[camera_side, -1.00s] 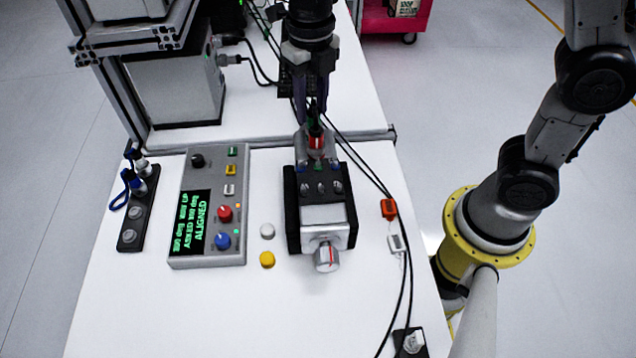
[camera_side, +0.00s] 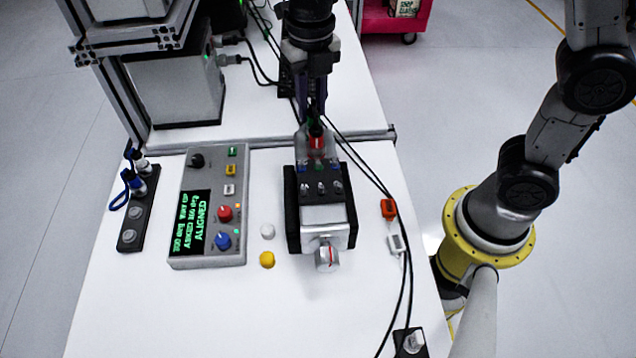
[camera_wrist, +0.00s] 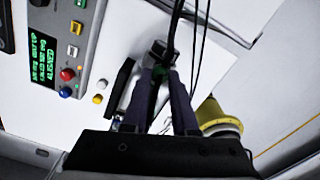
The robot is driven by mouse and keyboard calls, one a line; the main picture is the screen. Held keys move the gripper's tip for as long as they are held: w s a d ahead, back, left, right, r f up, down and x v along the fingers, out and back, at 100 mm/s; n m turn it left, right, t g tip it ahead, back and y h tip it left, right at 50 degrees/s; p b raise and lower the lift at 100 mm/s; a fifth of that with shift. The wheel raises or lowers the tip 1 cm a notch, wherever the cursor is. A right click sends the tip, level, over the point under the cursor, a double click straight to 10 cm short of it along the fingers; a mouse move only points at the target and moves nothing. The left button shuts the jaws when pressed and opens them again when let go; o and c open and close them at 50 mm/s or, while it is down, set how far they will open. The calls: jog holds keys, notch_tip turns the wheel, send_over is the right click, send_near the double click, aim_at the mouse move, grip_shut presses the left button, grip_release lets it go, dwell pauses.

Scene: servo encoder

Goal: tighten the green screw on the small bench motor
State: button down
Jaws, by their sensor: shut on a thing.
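The small bench motor (camera_side: 322,215) sits in a black cradle on the white table, with a silver knob (camera_side: 327,258) at its near end. Several small coloured screw heads show at its far end, including a small green one (camera_side: 319,168) between blue ones. My gripper (camera_side: 315,118) points down over that far end. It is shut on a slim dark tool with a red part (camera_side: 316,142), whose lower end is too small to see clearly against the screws. In the wrist view, my gripper (camera_wrist: 160,85) has purple fingers around something partly green, and they hide most of the motor.
A grey control box (camera_side: 210,255) with a display reading ALIGNED stands left of the motor. White (camera_side: 267,231) and yellow (camera_side: 267,260) buttons lie between them. Black cables with an orange connector (camera_side: 388,208) run along the right. A black holder (camera_side: 138,222) stands at far left.

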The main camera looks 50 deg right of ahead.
jog(key=m, duration=1)
jog(key=shift+m, duration=0.6)
dwell(0.3)
jog(key=c, duration=1)
grip_release()
jog(key=shift+r, duration=4.55)
jog(key=shift+d, duration=0.1)
